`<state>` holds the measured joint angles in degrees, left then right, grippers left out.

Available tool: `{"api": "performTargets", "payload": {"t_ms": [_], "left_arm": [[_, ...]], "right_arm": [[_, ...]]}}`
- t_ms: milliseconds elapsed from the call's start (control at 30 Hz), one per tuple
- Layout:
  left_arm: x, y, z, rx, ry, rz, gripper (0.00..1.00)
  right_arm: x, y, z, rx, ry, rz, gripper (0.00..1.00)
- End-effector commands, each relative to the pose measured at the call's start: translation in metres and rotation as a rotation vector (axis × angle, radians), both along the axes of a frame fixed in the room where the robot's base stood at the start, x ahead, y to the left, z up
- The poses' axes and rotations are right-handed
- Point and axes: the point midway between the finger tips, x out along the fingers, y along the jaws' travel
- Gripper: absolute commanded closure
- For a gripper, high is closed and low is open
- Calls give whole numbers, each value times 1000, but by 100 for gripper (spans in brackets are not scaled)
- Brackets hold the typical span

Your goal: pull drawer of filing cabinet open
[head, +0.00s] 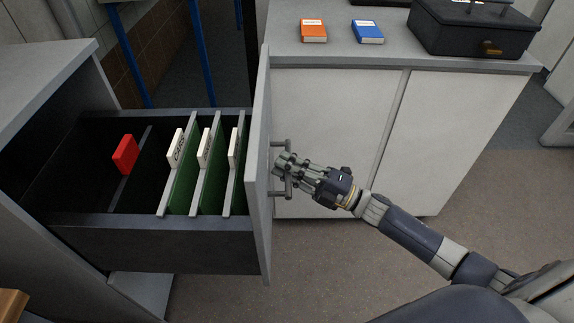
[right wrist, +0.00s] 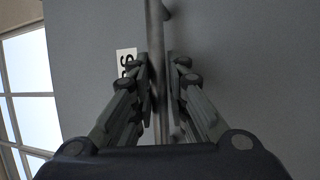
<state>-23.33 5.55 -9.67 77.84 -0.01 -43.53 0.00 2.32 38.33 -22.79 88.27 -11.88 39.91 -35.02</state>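The filing cabinet (head: 40,75) is at the left in the head view. Its drawer (head: 160,245) stands far out, showing green dividers with white labels and a red item inside. The drawer's grey front panel (head: 262,190) carries a bar handle (head: 289,187). My right gripper (head: 287,165) is at the handle. In the right wrist view, the fingers (right wrist: 158,75) lie close on either side of the handle bar (right wrist: 154,30) and look shut around it; the exact contact is hard to see. My left gripper is not in view.
A grey-topped white cabinet (head: 335,135) stands behind the drawer front. The floor (head: 350,250) in front of the drawer is clear apart from my arm.

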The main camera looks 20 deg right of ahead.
Motion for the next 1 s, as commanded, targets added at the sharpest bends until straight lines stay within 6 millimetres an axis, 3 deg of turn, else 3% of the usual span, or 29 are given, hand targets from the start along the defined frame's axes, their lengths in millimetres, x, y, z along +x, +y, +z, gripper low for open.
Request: {"api": "performTargets", "payload": {"t_ms": [433,1000], "left_arm": [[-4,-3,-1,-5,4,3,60],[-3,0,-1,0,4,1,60]], "right_arm": [[-5,-6,-2,0,2,-2,79],[-73,-78,-27,-1,2,-1,79]]}}
